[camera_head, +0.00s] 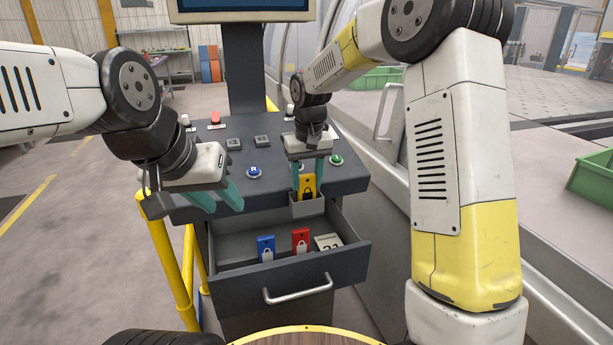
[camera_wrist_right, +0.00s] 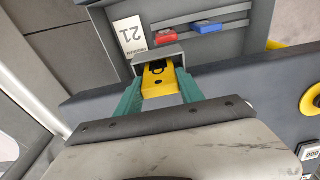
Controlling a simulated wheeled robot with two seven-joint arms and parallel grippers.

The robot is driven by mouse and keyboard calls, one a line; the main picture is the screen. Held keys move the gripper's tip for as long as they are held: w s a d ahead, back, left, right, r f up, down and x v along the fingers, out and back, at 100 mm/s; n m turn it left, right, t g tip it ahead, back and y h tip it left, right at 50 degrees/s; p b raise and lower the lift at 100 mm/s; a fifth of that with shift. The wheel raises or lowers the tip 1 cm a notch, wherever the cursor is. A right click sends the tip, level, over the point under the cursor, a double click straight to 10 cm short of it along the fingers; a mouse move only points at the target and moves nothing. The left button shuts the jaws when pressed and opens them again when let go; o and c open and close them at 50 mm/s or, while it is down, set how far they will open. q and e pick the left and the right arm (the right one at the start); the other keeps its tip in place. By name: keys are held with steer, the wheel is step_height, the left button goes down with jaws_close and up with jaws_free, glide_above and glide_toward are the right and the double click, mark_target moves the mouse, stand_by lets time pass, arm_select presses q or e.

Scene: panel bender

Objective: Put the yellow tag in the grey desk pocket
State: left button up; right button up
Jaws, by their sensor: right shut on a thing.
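The yellow tag (camera_head: 308,186), with a black padlock picture, is upright at the mouth of the grey desk pocket (camera_head: 307,208) on the desk's front edge. Its lower end is hidden behind the pocket's front wall, so it appears partly inside. My right gripper (camera_head: 308,172) is above the pocket, pointing down, shut on the tag. The right wrist view shows the tag (camera_wrist_right: 160,82) between the teal fingers and the pocket (camera_wrist_right: 158,54) just beyond. My left gripper (camera_head: 219,197) is open and empty over the desk's left front edge.
Below, an open drawer (camera_head: 352,254) holds a blue tag (camera_head: 266,248), a red tag (camera_head: 300,240) and a white card marked 21 (camera_head: 327,242). Buttons, including a blue one (camera_head: 254,173) and a green one (camera_head: 336,159), sit on the desk top. A yellow rail (camera_head: 170,270) stands at left.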

steer(key=shift+f, duration=0.2)
steer(key=shift+s+f, duration=0.2)
steer(key=shift+f, duration=0.25)
steer(key=o, duration=1.4)
steer(key=shift+d, duration=0.1)
steer(key=shift+c, duration=0.2)
steer(key=shift+r, duration=0.25)
step_height(320, 180, up, 12)
steer(key=f, duration=0.1)
steer(key=s+d+r+t, duration=0.1)
steer(key=s+d+r, duration=0.4)
steer(key=s, duration=0.1)
steer(key=s+d+f+m+t+y, duration=0.1)
steer(key=s+d, duration=0.3)
steer(key=s, duration=0.6)
steer(key=s+d+f+m+t, duration=0.2)
steer(key=s+d, duration=0.3)
steer(key=s, duration=0.5)
steer(key=shift+f+t+y, duration=0.4)
steer(key=shift+f, duration=0.15)
